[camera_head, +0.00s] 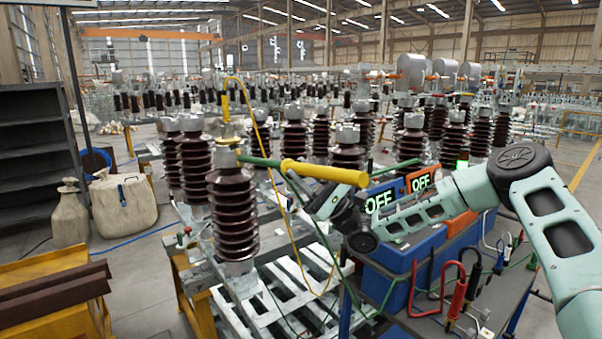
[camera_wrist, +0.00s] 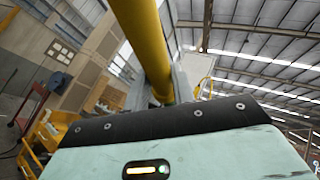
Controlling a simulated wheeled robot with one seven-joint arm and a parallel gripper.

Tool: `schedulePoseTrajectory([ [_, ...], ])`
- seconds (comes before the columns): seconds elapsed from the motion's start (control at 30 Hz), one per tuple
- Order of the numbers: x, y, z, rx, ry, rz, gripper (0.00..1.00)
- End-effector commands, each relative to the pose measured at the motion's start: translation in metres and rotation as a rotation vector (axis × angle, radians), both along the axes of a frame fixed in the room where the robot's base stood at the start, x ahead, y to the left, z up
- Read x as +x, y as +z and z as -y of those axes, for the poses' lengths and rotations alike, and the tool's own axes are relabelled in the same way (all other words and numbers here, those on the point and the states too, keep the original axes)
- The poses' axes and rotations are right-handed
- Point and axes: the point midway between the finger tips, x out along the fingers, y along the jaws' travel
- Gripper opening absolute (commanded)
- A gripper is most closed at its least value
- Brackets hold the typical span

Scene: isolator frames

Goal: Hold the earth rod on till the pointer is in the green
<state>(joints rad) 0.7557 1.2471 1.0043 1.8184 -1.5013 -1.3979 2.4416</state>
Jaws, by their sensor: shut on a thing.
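The earth rod has a thick yellow handle (camera_head: 325,172) and a thin green shaft (camera_head: 262,162) pointing left. A yellow hook (camera_head: 226,95) with a yellow lead stands on the same insulator. I can make out no dial pointer.
A blue unit (camera_head: 381,201) and an orange unit (camera_head: 421,181) both read OFF, on a bench with blue cases (camera_head: 405,252) and red and black clamp leads (camera_head: 458,297). More insulators crowd behind. A yellow trestle (camera_head: 45,265) stands at left. Leads hang over the pallet (camera_head: 285,315).

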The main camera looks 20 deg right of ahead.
Motion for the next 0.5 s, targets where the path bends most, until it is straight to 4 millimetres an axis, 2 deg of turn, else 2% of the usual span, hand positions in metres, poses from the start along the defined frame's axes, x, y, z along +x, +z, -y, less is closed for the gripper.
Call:
schedulePoseTrajectory([
  [0.5, -0.048, 0.002, 0.015, 0.002, 0.003, 0.004, 0.0],
])
